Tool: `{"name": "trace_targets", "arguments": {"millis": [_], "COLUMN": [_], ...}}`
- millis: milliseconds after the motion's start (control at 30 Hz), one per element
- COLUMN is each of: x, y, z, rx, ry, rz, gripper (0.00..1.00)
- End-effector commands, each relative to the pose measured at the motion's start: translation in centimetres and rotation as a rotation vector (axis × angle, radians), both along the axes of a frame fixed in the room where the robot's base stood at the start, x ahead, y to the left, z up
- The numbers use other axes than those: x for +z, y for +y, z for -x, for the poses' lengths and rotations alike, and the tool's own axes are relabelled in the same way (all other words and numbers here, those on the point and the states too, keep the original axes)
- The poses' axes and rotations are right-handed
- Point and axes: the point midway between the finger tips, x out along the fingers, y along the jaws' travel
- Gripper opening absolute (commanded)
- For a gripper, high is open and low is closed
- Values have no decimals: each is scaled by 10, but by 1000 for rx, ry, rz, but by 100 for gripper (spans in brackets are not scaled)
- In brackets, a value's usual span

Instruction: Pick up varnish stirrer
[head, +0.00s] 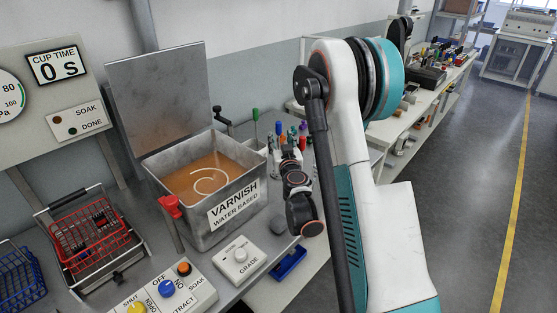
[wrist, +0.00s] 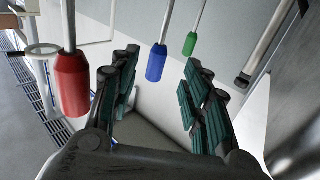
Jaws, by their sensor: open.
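Three thin rods with coloured handles show in the wrist view: a red handle (wrist: 71,84), a blue handle (wrist: 157,62) and a green handle (wrist: 190,44). No label shows which one is the varnish stirrer. My gripper (wrist: 162,84) is open, with its two green-padded fingers apart and nothing held. The blue handle appears between the fingertips, the green one near the right finger, and the red one outside the left finger. In the head view, my gripper (head: 290,155) is beside the varnish tank (head: 237,211), and a green handle (head: 255,114) stands upright behind the tank.
The open tank holds orange-brown varnish (head: 187,187), with its lid (head: 160,95) raised. A red basket (head: 90,230), a control panel (head: 160,290) and a grade dial box (head: 239,262) are close by. A blue tray (head: 289,263) is at the bench edge. Floor is clear at right.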

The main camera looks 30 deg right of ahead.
Motion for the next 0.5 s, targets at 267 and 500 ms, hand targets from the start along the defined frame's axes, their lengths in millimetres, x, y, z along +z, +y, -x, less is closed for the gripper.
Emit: {"name": "trace_targets", "arguments": {"millis": [267, 500], "x": [-1, 5], "y": [-7, -19], "z": [-20, -47], "rx": [-1, -1], "ry": [0, 0], "rz": [0, 0], "gripper": [43, 43]}}
